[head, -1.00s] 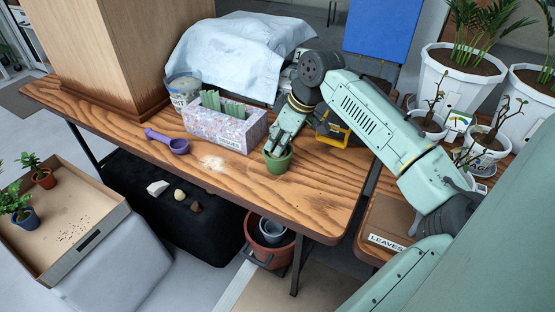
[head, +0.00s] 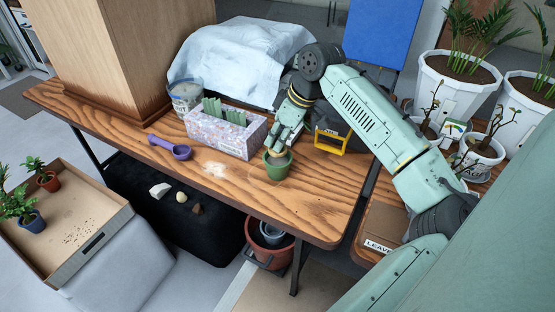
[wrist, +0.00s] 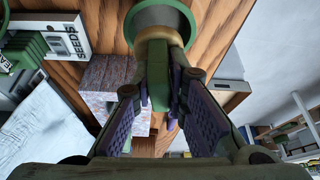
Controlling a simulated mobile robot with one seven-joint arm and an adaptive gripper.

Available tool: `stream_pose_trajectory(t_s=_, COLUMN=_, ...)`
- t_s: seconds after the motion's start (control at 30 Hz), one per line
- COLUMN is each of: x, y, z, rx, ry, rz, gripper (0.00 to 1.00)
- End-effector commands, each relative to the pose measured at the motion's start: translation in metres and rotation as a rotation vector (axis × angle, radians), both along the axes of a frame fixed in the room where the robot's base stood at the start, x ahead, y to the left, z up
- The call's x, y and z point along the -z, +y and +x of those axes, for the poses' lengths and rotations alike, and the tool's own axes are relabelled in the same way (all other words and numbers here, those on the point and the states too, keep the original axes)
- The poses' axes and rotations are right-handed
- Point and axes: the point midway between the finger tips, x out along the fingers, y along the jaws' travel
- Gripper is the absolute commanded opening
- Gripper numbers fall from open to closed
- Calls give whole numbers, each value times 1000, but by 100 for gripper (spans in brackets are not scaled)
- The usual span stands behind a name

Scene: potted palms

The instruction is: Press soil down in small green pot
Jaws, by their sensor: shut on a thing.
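The small green pot (head: 278,170) stands upright on the wooden table near its front edge. Its rim also shows at the top of the wrist view (wrist: 188,14). My gripper (head: 283,149) is above the pot, pointing down, and is shut on a small tool. In the wrist view the tool has a green handle (wrist: 159,88) between the fingers and a tan, rounded end (wrist: 155,36) toward the pot. The tan end is at the pot's mouth; I cannot tell whether it touches soil. The soil surface is hidden by the tool and gripper.
Left of the pot are a pale spill (head: 214,169), a purple scoop (head: 180,152) and a speckled box (head: 235,138) with green packets. A yellow-framed thing (head: 331,142) stands to the right. The table's front right corner (head: 325,225) is clear.

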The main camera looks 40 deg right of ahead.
Motion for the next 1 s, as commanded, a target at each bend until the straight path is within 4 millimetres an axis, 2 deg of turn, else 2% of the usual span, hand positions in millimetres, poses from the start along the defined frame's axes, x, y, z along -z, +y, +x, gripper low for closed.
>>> stream_pose_trajectory(t_s=0.1, x=-14, y=0, z=1, rx=0, ry=-3, rz=1, gripper=0)
stream_pose_trajectory(t_s=0.5, x=-44, y=0, z=0, rx=0, ry=-2, rz=0, gripper=0)
stream_pose_trajectory(t_s=1.0, x=-47, y=0, z=0, rx=0, ry=-2, rz=0, gripper=0)
